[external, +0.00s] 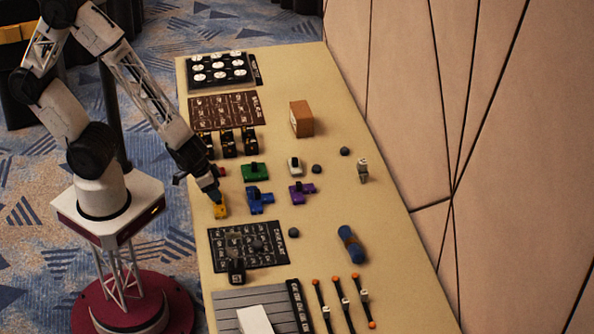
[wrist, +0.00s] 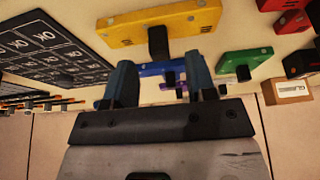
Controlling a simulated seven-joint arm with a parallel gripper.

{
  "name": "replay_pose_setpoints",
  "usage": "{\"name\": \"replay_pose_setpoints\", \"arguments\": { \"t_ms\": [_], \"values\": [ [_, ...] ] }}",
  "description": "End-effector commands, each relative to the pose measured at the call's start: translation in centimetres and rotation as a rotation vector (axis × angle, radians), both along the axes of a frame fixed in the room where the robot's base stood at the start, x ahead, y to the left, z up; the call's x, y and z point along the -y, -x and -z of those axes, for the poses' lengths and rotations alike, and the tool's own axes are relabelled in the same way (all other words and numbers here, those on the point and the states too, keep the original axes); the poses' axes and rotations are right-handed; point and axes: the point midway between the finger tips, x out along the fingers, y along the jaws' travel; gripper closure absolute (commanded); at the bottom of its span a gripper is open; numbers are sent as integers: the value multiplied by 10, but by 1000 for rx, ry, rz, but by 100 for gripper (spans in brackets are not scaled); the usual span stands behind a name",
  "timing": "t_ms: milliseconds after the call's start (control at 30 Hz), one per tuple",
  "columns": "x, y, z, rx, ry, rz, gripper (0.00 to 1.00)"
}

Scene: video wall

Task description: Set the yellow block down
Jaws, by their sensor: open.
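The yellow block (external: 220,211) lies on the tan table near its left edge, with my gripper (external: 214,195) right above it. In the wrist view the yellow block (wrist: 185,25) spans the top of the picture, with its black knob pointing toward my gripper (wrist: 159,68). The two blue fingers are apart, with the knob lined up with the gap between them. Nothing is clamped in them. I cannot tell whether a finger touches the knob.
A blue block (external: 259,200), a purple block (external: 300,192) and a green block (external: 254,172) lie close by to the right and behind. A black panel (external: 220,245) lies in front. A brown box (external: 301,119) stands farther back. The table's right side has bare room.

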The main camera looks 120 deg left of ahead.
Motion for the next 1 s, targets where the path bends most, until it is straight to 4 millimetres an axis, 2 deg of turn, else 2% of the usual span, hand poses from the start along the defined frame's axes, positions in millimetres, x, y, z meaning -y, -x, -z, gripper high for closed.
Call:
{"name": "replay_pose_setpoints", "arguments": {
  "t_ms": [133,300,900,1000],
  "values": [
    [-5,-4,18,-1,1,0,49],
    [-8,-8,29,-1,1,0,49],
    [-9,-8,30,0,0,0,49],
    [-9,-8,30,0,0,0,64]
  ]
}}
